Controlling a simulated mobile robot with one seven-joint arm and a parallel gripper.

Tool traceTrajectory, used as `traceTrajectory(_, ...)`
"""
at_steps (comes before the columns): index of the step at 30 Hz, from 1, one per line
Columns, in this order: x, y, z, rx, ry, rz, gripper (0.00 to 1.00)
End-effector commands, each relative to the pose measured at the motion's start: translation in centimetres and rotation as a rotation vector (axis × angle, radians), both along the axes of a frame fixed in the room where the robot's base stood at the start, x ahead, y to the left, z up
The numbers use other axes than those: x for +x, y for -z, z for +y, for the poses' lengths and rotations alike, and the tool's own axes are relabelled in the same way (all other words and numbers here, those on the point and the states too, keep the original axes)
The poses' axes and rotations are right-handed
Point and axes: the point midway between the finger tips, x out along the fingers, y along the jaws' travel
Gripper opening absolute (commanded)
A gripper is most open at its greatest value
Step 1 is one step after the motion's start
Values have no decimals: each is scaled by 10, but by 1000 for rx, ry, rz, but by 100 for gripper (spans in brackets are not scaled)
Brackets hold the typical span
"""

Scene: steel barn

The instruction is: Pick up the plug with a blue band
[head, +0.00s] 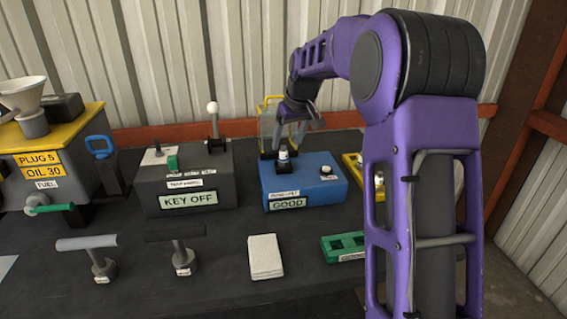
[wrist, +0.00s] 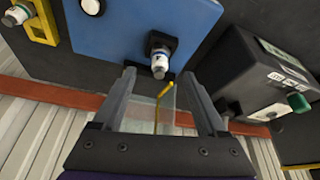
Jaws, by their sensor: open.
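A white plug (head: 283,155) stands upright in a black socket on top of the blue box (head: 335,188), whose display reads GOOD. My gripper (head: 300,122) is above the back of the blue box. In the wrist view my gripper (wrist: 166,80) is open, with nothing between its fingers.
A white pad (head: 265,257), a green tray (head: 343,247) and two T-handled tools lie in front.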

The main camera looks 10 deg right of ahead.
Motion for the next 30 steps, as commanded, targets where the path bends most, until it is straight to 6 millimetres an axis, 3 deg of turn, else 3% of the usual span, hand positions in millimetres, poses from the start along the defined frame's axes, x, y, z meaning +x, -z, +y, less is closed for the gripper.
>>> traceTrajectory(3, 5, 14, 1, 0, 0, 1, 75)
traceTrajectory(11, 12, 27, 3, 0, 0, 1, 75)
traceTrajectory(19, 27, 62, 7, 0, 1, 1, 75)
traceTrajectory(26, 29, 65, 7, 0, 1, -1, 75)
traceTrajectory(30, 29, 65, 7, -1, 0, 0, 53)
